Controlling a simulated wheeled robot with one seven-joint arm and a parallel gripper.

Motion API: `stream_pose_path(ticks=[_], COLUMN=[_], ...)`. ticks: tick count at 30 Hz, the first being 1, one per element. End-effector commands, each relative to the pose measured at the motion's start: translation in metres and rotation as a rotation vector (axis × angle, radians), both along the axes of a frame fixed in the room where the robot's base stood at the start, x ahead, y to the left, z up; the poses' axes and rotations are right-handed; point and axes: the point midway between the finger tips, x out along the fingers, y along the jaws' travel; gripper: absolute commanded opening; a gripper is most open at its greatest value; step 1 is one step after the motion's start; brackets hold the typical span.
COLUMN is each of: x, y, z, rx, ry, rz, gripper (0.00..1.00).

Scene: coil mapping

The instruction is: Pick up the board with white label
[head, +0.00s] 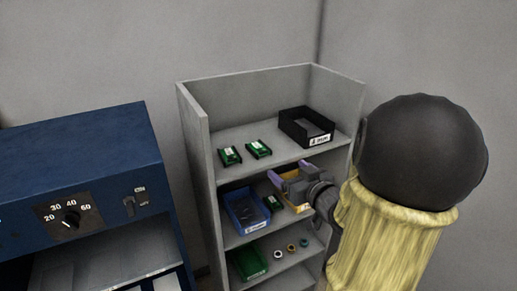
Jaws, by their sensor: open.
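Two small green boards with white labels, a left one (230,156) and a right one (259,149), lie side by side on the top shelf of the grey shelf unit (197,128). Another small green board with a pale mark (274,203) is on the middle shelf, beside the blue bin. My gripper (290,172) is in front of the shelf unit, below and to the right of the top-shelf boards. Its purple fingers are apart with no board visible between them. My gripper and arm partly hide the right side of the middle shelf.
A black labelled bin (293,126) stands at the top shelf's right. The middle shelf holds a blue bin (235,214) and a partly hidden yellow one. A blue machine (80,150) stands left.

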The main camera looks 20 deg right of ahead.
Motion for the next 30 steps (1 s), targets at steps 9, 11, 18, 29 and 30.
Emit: stream_pose_path(ticks=[9, 11, 18, 29, 30], x=[0.037, 0.046, 0.081, 0.120, 0.120], y=[0.002, 0.002, 0.003, 0.004, 0.004], z=[-0.004, -0.005, -0.010, -0.018, -0.018], rx=[0.003, 0.002, 0.002, 0.000, 0.000], ry=[0.001, 0.001, 0.001, 0.002, 0.001], rz=[0.004, 0.003, 0.002, -0.001, -0.001], gripper=[0.78, 0.78, 0.78, 0.78, 0.78])
